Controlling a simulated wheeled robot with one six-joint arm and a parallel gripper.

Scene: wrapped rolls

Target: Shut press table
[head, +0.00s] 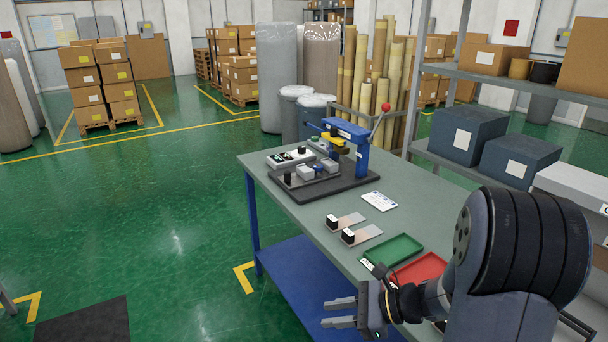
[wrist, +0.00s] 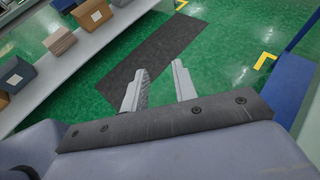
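The blue press (head: 361,160) stands on a dark base plate (head: 345,188) at the far end of the workbench, in the head view. Its lever with a red ball knob (head: 386,107) points up. A small press table carrying grey blocks (head: 305,172) lies at the left front of the press, out to the side of the blue column. How it is guided is too small to tell. My gripper (head: 328,313) is beside the bench's near left edge, well away from the press. In the wrist view my gripper (wrist: 158,68) is open and empty above the floor.
The grey workbench (head: 286,205) holds a white button box (head: 290,157), a white card (head: 379,201), two plates with black-and-white blocks (head: 345,221), a green tray (head: 394,250) and a red tray (head: 421,268). Shelves with boxes (head: 468,134) stand at right. Green floor left of the bench is free.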

